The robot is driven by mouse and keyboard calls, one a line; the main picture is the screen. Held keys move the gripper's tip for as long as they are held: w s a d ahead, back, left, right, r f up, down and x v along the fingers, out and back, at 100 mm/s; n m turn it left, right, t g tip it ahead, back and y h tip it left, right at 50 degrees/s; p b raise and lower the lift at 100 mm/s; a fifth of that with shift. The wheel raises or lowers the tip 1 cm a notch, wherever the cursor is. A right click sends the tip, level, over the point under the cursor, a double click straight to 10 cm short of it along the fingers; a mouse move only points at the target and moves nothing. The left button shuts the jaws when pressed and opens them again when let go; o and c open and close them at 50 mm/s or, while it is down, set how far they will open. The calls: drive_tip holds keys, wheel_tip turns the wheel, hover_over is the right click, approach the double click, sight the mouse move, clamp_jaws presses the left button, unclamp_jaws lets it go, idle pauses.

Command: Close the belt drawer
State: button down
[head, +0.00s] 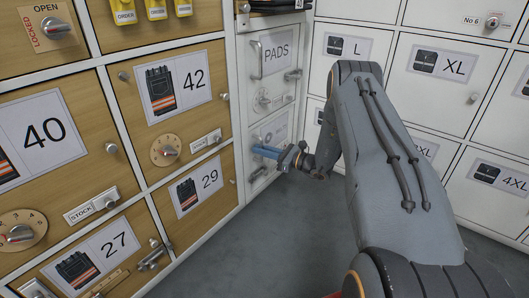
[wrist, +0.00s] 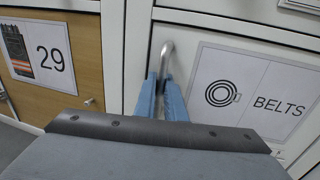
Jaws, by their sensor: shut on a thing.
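The belt drawer (wrist: 225,60) has a white front with a label of a coiled belt and the word BELTS in the wrist view. In the head view its front (head: 271,130) is below the PADS front, partly hidden by my gripper (head: 258,151). In the wrist view the blue fingers of my gripper (wrist: 164,80) are shut on the drawer's metal bar handle (wrist: 167,47), near the left edge of the front. The front looks close to flush with the frame around it, but I cannot tell whether a small gap remains.
The PADS front (head: 277,56) is directly above. Wooden fronts, including number 29 (head: 198,187), stand to the left. White lockers (head: 440,80) stand behind my arm on the right. The grey floor (head: 260,245) below is clear.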

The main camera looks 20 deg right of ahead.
drive_tip(key=c, duration=2.1)
unclamp_jaws()
drive_tip(key=shift+w+a, duration=0.1)
drive_tip(key=shift+w, duration=0.1)
drive_tip(key=p+v, duration=0.3)
drive_tip(key=v, duration=0.5)
